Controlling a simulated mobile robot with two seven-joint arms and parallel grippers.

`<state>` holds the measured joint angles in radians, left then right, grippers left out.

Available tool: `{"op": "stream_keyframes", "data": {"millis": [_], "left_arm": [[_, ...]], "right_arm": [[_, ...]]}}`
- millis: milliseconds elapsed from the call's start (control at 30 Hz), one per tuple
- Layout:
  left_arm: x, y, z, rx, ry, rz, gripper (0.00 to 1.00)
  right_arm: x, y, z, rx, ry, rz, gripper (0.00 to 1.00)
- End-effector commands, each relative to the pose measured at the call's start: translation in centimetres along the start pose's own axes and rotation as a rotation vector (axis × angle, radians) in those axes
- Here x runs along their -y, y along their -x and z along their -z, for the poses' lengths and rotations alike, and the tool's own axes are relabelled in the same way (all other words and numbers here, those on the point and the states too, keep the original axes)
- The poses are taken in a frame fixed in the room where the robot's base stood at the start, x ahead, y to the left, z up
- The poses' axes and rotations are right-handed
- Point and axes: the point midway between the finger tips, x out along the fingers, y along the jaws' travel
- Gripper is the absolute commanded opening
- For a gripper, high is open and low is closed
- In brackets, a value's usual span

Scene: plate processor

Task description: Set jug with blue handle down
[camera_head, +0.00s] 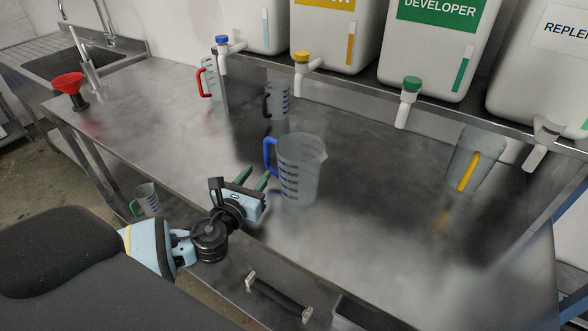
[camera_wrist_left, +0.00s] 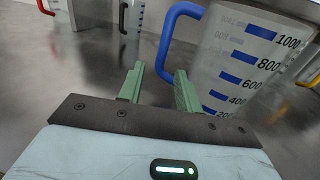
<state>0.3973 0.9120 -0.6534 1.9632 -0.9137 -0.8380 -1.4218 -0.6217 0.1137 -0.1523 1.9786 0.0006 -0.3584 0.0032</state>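The jug with the blue handle (camera_head: 302,172) is clear with blue marks. It stands upright on the steel bench (camera_head: 370,215), its blue handle (camera_head: 268,152) facing left. My left gripper (camera_head: 255,177) is just left of the jug and low, near the handle's lower end. In the left wrist view its two green fingers (camera_wrist_left: 158,88) are apart. The blue handle (camera_wrist_left: 166,45) shows just beyond the fingertips, with its lower end partly behind the right finger. I cannot tell whether a finger touches it. The jug (camera_wrist_left: 245,60) fills the right side there. My right gripper is not in view.
A red-handled jug (camera_head: 211,78), a black-handled jug (camera_head: 277,100) and a yellow-handled jug (camera_head: 470,160) stand near the back. A shelf of tanks with taps (camera_head: 408,100) overhangs the back. A green-handled jug (camera_head: 147,198) is below the front edge. The bench's left part is mostly clear.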

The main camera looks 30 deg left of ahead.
Motion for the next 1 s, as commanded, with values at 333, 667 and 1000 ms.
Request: {"op": "stream_keyframes", "data": {"millis": [333, 667, 1000], "left_arm": [[0.1, -2.0, -0.4, 0.003, 0.002, 0.000, 0.35], [0.1, -6.0, -0.7, 0.001, 0.002, -0.001, 0.35], [0.1, -6.4, -0.6, 0.000, 0.002, 0.000, 0.29]], "right_arm": [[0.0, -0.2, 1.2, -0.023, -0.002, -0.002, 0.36], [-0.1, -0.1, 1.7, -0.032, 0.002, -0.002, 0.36], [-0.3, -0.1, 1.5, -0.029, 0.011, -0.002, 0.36]]}}
